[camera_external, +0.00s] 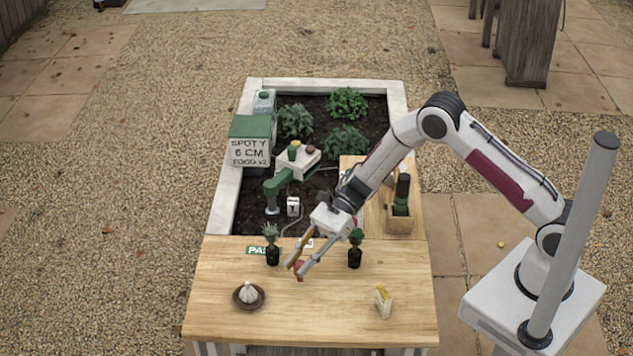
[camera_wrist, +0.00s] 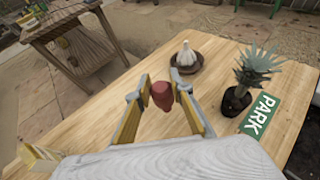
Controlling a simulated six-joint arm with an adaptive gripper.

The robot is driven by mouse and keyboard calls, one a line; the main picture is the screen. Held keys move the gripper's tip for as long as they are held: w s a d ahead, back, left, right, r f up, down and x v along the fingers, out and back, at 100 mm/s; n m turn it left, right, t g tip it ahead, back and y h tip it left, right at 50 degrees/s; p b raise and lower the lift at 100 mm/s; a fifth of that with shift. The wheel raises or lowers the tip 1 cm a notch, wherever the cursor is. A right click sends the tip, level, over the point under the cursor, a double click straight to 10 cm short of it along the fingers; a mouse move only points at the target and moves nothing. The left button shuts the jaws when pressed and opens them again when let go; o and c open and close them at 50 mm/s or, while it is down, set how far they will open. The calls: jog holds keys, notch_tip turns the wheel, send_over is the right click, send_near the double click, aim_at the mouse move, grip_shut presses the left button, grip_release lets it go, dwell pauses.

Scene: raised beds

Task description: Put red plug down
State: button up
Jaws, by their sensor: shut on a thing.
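The red plug (camera_wrist: 162,95) is a small dark red piece between my gripper's fingertips in the wrist view. It shows partly in the external view (camera_external: 299,271), at the fingertips and over the wooden table (camera_external: 215,310). My gripper (camera_external: 298,268) is shut on the plug, with a finger on each side of it. In the wrist view my gripper (camera_wrist: 161,88) reaches out over the table. I cannot tell whether the plug touches the tabletop.
A plate (camera_external: 261,299) with a white bulb (camera_external: 248,291) sits front left. Potted plants (camera_external: 272,253) (camera_external: 355,258) stand either side of my gripper. A green PARK sign (camera_wrist: 259,114) lies near the left plant. A yellow-and-white block (camera_external: 383,302) stands front right. The front middle is clear.

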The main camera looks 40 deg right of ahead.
jog(key=shift+f, duration=0.9)
jog(key=shift+f, duration=0.1)
jog(key=o, duration=1)
jog(key=shift+c, duration=0.2)
jog(key=v, duration=1.2)
jog(key=shift+r, duration=0.25)
jog(key=shift+w, duration=0.1)
